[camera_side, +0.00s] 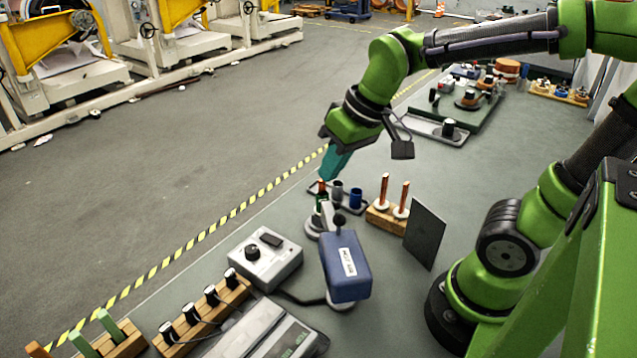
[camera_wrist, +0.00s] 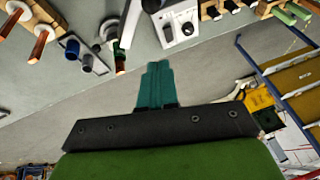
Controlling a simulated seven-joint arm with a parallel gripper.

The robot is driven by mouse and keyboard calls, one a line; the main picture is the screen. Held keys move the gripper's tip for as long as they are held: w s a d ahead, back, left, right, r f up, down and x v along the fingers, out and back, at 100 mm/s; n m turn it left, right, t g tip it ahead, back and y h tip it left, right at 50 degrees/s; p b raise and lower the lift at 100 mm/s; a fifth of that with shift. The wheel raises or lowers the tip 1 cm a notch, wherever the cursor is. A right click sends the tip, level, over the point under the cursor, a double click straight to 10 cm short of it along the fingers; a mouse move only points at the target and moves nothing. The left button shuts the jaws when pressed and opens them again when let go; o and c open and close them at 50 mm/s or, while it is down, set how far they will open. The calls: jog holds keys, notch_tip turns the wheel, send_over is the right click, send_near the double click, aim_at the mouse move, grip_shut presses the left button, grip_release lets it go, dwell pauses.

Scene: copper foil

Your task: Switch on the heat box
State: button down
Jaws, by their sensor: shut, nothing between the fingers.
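A pale box (camera_side: 264,262) with a dark round knob and a black rocker switch on top stands left of centre in the side view; I take it for the heat box. It also shows at the top of the wrist view (camera_wrist: 180,22). I cannot tell the switch's position. A blue housing (camera_side: 346,268) with a label sits on a stand beside it, and a dark cable runs between them. My gripper (camera_side: 327,176) has teal fingers, shut and empty. It is beyond the boxes, above the small vials, and apart from the pale box. In the wrist view its fingertips (camera_wrist: 158,65) point toward the bench items.
A tray with blue and grey cups (camera_side: 355,197) and a red-and-green vial lie close under my gripper. A wooden block with copper rods (camera_side: 383,217) and a dark upright panel (camera_side: 425,235) stand right. A wooden rack (camera_side: 205,315) and scale (camera_side: 268,332) are in front.

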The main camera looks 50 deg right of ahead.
jog(key=w+a+f+n+g, duration=0.2)
jog(key=w+f+n+g, duration=0.1)
jog(key=w+n, duration=0.45)
jog(key=n+g+h, duration=0.2)
jog(key=n+g, duration=0.1)
jog(key=n, duration=0.9)
send_over(283, 240)
jog(key=w, duration=0.2)
jog(key=shift+w, duration=0.15)
jog(key=shift+f, duration=0.1)
jog(key=f, duration=0.4)
jog(key=s+f, duration=0.1)
jog(key=f, duration=0.4)
jog(key=s+f, duration=0.1)
jog(key=f, duration=0.3)
jog(key=shift+f, duration=0.4)
